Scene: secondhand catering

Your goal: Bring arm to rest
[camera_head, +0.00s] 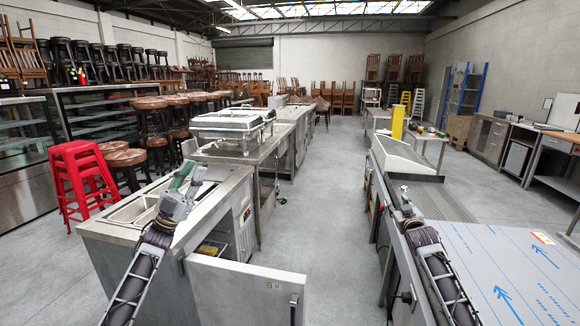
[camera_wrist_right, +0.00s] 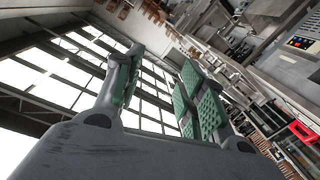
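My left arm comes in from the lower left in the head view. Its gripper (camera_head: 190,178) is above the steel counter with sunken basins, and its two fingertips look apart with nothing between them. My right arm comes in from the lower right. Its gripper (camera_head: 403,192) is small and seen nearly end-on, left of the steel worktop. In the right wrist view the right gripper (camera_wrist_right: 162,70) has its two green-padded fingers apart, with no object between them. The fingers point up toward the roof windows.
The steel counter (camera_head: 128,228) stands at the left, with an open door (camera_head: 240,290) at its front. A worktop with blue arrows (camera_head: 530,275) is at the right. Red stools (camera_head: 82,175) stand at the far left. The aisle floor (camera_head: 322,205) between the counters is clear.

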